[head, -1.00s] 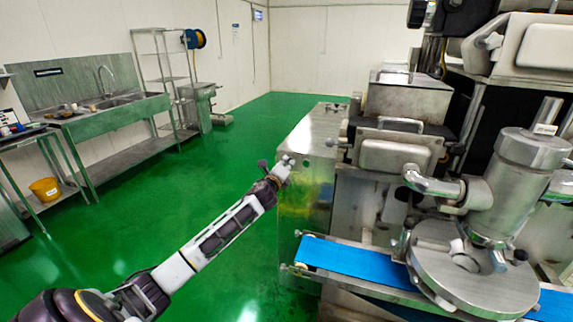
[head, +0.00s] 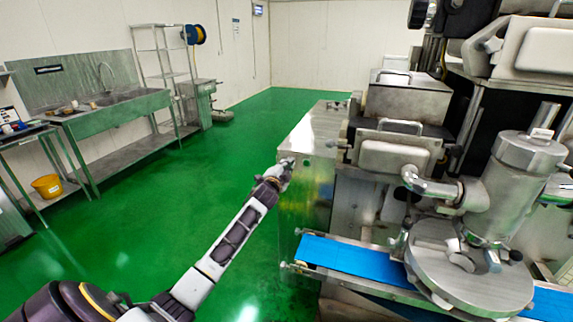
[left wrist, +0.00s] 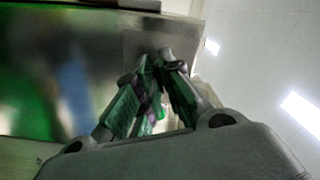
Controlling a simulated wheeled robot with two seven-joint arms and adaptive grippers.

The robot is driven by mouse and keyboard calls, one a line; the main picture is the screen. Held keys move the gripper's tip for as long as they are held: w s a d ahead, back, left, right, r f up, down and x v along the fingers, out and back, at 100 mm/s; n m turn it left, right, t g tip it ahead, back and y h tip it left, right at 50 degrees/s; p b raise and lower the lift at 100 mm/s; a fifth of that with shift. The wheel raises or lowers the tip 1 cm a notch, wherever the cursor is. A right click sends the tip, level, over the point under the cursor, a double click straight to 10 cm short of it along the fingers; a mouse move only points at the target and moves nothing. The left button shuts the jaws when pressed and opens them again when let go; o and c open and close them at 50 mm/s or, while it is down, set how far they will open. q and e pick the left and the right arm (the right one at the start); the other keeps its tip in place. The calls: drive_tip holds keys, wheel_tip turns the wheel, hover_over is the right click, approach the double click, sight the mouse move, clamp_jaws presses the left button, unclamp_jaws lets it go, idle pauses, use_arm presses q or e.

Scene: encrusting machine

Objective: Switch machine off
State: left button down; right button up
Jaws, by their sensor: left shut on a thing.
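The steel encrusting machine (head: 315,135) stands on the right in the head view, with its cabinet end facing my left arm. My left gripper (head: 286,164) is at the near upper edge of that cabinet. In the left wrist view its fingers (left wrist: 160,60) converge at a grey metal panel (left wrist: 120,40). The fingers are shut on a small part there, probably the machine's switch. The fingers hide most of that part, so its shape and position cannot be told. My right gripper is in neither view.
A blue conveyor belt (head: 345,261) and a round steel unit (head: 470,265) stick out at the machine's front right. A sink bench (head: 118,113), a wire shelf (head: 163,70) and a yellow bucket (head: 47,186) are along the left wall. The green floor between is clear.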

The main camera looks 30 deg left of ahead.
use_arm(q)
drive_tip(key=n, duration=0.1)
drive_tip(key=n+p, duration=0.1)
drive_tip(key=n, duration=0.1)
drive_tip(key=shift+f+n, duration=0.2)
drive_tip(key=shift+n, duration=0.1)
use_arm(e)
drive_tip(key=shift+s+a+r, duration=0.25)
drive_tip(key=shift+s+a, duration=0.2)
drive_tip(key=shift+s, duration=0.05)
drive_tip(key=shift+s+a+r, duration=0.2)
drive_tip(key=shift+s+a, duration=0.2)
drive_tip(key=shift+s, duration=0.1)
use_arm(q)
drive_tip(key=c, duration=1.6)
unclamp_jaws()
drive_tip(key=shift+o, duration=0.2)
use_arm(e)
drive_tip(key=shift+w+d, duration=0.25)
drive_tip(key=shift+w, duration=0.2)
use_arm(q)
drive_tip(key=shift+s+d, duration=0.1)
drive_tip(key=shift+s, duration=0.05)
